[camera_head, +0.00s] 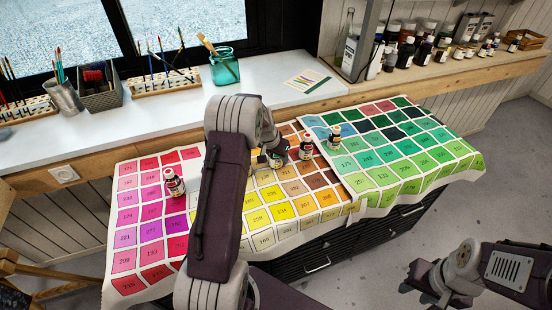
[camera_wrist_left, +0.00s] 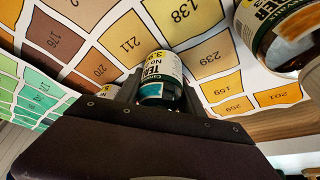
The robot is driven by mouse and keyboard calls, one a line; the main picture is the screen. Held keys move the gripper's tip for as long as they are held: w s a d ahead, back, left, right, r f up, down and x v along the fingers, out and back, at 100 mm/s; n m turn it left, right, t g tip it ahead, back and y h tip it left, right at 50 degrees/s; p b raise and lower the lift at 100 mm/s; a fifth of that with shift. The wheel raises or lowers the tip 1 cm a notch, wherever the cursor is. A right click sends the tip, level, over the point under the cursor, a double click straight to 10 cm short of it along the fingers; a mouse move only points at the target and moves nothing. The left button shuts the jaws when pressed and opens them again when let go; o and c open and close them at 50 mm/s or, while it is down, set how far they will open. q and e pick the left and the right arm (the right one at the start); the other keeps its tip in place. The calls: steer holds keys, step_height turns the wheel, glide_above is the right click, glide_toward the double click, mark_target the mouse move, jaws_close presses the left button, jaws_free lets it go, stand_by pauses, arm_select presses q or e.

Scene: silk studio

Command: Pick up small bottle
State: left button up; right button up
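Small paint bottles stand on the colour chart. My left gripper (camera_head: 262,161) is low at the dark bottle, partly hidden by my arm. In the left wrist view, a bottle with a yellow, white and teal label (camera_wrist_left: 158,82) shows between dark finger parts; whether they touch it is hidden. A larger-looking bottle (camera_wrist_left: 272,42) is close at right.
The colour chart cloth (camera_head: 152,263) covers a dark drawer cabinet (camera_head: 318,262). A white sill (camera_head: 120,128) behind holds brush racks, a bin (camera_head: 98,90) and a teal jar (camera_head: 224,68). A wooden shelf (camera_head: 430,72) at back right holds several bottles.

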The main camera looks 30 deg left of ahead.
arm_select(q)
jaws_close()
step_height(320, 180, up, 10)
steer(key=shift+p, duration=0.75)
